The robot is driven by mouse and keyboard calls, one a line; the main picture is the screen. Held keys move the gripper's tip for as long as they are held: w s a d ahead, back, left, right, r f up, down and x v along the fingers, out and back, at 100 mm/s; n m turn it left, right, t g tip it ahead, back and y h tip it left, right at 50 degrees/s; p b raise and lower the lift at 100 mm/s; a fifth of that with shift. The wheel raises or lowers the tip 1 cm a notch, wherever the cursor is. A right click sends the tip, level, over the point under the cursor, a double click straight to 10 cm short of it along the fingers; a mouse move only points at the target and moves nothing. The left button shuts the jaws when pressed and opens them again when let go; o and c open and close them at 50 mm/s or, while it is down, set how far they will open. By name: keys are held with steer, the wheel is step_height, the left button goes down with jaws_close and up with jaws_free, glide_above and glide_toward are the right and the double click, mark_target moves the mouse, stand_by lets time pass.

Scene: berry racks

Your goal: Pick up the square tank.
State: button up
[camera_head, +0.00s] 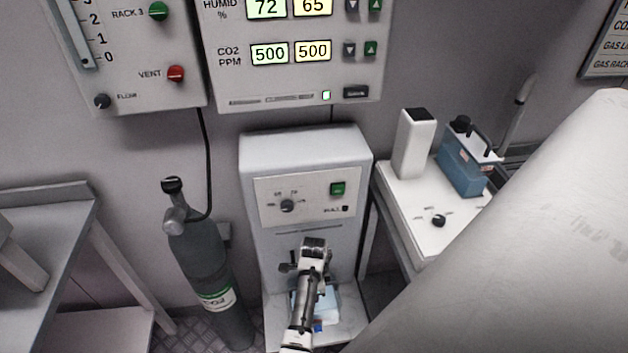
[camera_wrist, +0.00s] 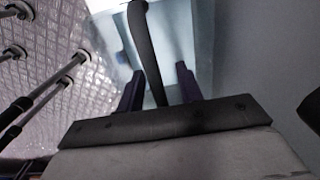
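A pale blue, see-through tank (camera_head: 328,303) stands in the low bay of the white dispensing machine (camera_head: 254,270), largely hidden behind my arm. In the wrist view its pale blue wall (camera_wrist: 200,22) fills the upper middle, and a dark curved handle (camera_wrist: 146,45) rises in front of it. My gripper (camera_wrist: 160,86) has its two dark purple fingers apart, one on each side of the handle, with gaps showing. A deeper blue tank (camera_head: 460,172) with a white top and black fittings stands on the white unit at the right.
A grey gas cylinder (camera_head: 203,265) stands left of the machine. A white upright block (camera_head: 413,145) stands on the right-hand white unit (camera_head: 410,205). A grey bench (camera_head: 45,210) is at the left. My pale arm link covers the lower right.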

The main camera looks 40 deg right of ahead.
jaws_close()
stand_by(1.2)
steer(key=shift+r, duration=0.1)
